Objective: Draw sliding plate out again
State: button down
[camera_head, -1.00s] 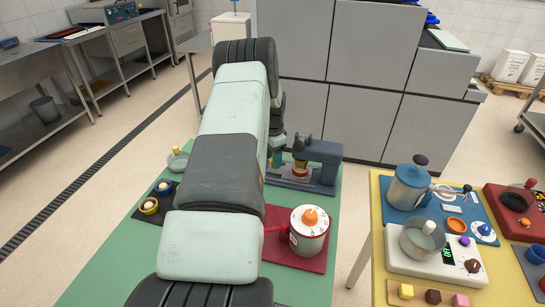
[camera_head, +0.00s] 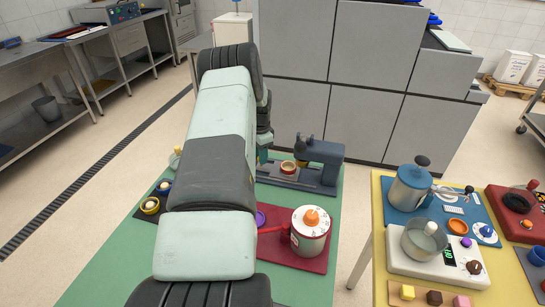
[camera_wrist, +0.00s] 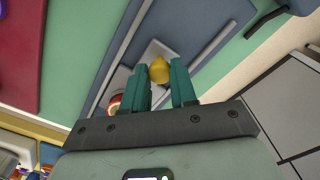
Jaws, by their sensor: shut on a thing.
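The blue-grey press (camera_head: 324,160) stands at the back of the green table. A round cup with a brown rim (camera_head: 288,167) sits left of the press head, out from under it. In the wrist view, my gripper (camera_wrist: 165,69) has its two green fingers on either side of a yellow knob (camera_wrist: 159,71), shut on it. A light grey sliding plate (camera_wrist: 152,50) shows around the knob, lying along the blue-grey base (camera_wrist: 195,35). A red and white round part (camera_wrist: 115,103) shows beside the left finger. In the head view my arm hides most of the gripper and the knob.
A yellow table (camera_head: 377,225) with several devices stands to the right.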

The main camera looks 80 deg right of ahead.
jog(key=w, duration=1)
jog(key=shift+r, duration=0.1)
jog(key=c, duration=0.9)
grip_release()
jog(key=shift+s, duration=0.1)
jog(key=shift+r, duration=0.1)
notch_tip(320, 180, up, 10)
jog(key=shift+r, duration=0.25)
